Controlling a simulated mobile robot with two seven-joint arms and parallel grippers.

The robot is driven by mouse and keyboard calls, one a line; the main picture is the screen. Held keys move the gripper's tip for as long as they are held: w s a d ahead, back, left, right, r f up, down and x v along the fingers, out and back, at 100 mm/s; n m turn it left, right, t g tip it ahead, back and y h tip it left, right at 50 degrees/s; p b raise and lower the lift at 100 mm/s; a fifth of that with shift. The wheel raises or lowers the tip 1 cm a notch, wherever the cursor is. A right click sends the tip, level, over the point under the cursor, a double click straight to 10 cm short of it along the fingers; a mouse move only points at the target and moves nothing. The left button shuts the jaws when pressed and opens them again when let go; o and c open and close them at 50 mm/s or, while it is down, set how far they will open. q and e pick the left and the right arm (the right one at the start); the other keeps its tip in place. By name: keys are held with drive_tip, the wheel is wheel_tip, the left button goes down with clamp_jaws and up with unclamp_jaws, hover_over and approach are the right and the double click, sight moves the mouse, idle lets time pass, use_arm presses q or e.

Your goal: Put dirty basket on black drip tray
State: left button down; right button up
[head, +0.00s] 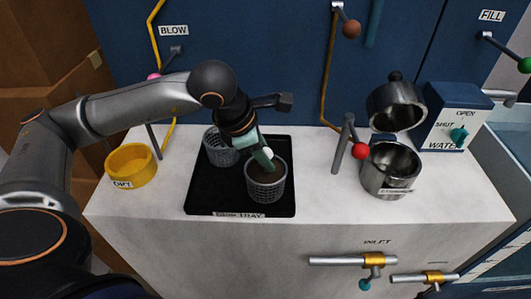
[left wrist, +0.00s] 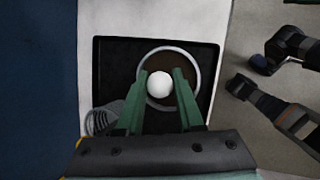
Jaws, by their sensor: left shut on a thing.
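The dirty basket (head: 267,193) is a grey mesh basket filled with brown matter. It is upright over the front right part of the black drip tray (head: 205,194); I cannot tell whether it touches the tray. My left gripper (head: 264,158) is shut on its white ball knob (head: 268,152) from above. In the left wrist view the green fingers (left wrist: 159,88) flank the white ball, inside the basket's round rim (left wrist: 143,61). A second grey basket (head: 213,152) sits at the tray's back left, partly hidden by my gripper.
A yellow bowl (head: 131,173) stands left of the tray. A steel pot (head: 377,178), a raised steel vessel (head: 390,108) and a red-knobbed lever (head: 360,151) are to the right. Dark arm parts (left wrist: 275,105) show at the right of the left wrist view.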

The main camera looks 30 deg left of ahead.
use_arm(q)
drive_tip(key=shift+f, duration=0.2)
drive_tip(key=c, duration=0.5)
unclamp_jaws()
drive_tip(key=shift+r, duration=0.1)
drive_tip(key=shift+c, duration=0.2)
drive_tip(key=shift+r, duration=0.25)
drive_tip(key=p+v, duration=0.1)
drive_tip(key=v, duration=1)
drive_tip(key=shift+s+r, duration=0.2)
drive_tip(key=shift+r, duration=0.15)
drive_tip(key=shift+a, duration=0.1)
